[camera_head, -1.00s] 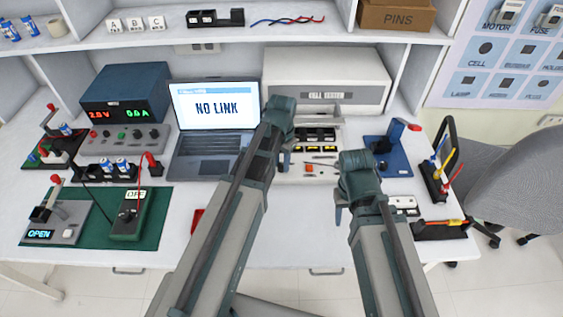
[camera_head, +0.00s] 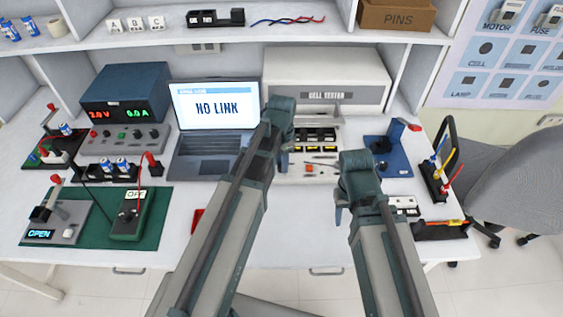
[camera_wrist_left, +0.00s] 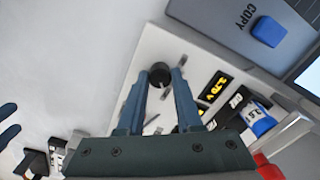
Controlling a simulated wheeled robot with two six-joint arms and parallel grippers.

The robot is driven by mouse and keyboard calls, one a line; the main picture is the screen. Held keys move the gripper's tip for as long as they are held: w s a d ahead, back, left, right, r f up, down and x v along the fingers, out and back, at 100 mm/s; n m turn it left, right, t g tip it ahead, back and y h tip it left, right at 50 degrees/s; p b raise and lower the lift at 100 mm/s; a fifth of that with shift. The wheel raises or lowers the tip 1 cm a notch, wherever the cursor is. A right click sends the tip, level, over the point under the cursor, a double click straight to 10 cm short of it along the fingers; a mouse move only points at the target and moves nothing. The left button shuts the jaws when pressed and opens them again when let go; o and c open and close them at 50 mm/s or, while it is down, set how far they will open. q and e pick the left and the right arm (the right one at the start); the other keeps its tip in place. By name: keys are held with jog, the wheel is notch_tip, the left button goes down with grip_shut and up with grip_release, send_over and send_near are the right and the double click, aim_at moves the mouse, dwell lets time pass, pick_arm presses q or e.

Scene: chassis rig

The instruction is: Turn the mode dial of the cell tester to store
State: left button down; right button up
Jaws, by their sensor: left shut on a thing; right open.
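The cell tester (camera_head: 328,92) is a white box at the back of the bench with a pale panel (camera_head: 300,178) in front holding dark display windows and a small orange button. My left gripper (camera_head: 284,168) is over the panel's left side. In the left wrist view it (camera_wrist_left: 160,82) is shut on the round black mode dial (camera_wrist_left: 160,70), one finger on each side. A short grey mark lies on the panel by the dial; its meaning is unreadable. In the head view the arm hides the dial. My right gripper (camera_head: 341,208) is open and empty, in front of the panel's right side.
A laptop (camera_head: 217,112) reading NO LINK stands left of the tester. A blue fixture (camera_head: 388,155) is to the right. A blue-and-white cell (camera_wrist_left: 258,118) lies beside the displays. A blue COPY button (camera_wrist_left: 267,31) is close by.

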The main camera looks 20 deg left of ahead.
pick_arm(q)
jog(key=c, duration=0.6)
grip_release()
jog(key=shift+r, duration=0.15)
pick_arm(e)
jog(key=shift+r, duration=0.1)
pick_arm(q)
notch_tip(320, 180, up, 14)
jog(key=p, duration=1.4)
jog(key=shift+f, duration=0.2)
pick_arm(e)
notch_tip(320, 180, up, 14)
jog(key=shift+f, duration=0.2)
pick_arm(q)
jog(key=s+d+n, duration=0.1)
jog(key=s+d, duration=0.2)
jog(key=s, duration=0.1)
jog(key=s+d+n, duration=0.2)
jog(key=s+d, duration=0.2)
jog(key=s, duration=0.1)
jog(key=s+d+n+y, duration=0.1)
jog(key=s+d+n, duration=0.1)
jog(key=s, duration=0.3)
jog(key=shift+s+d, duration=0.15)
jog(key=shift+d, duration=0.65)
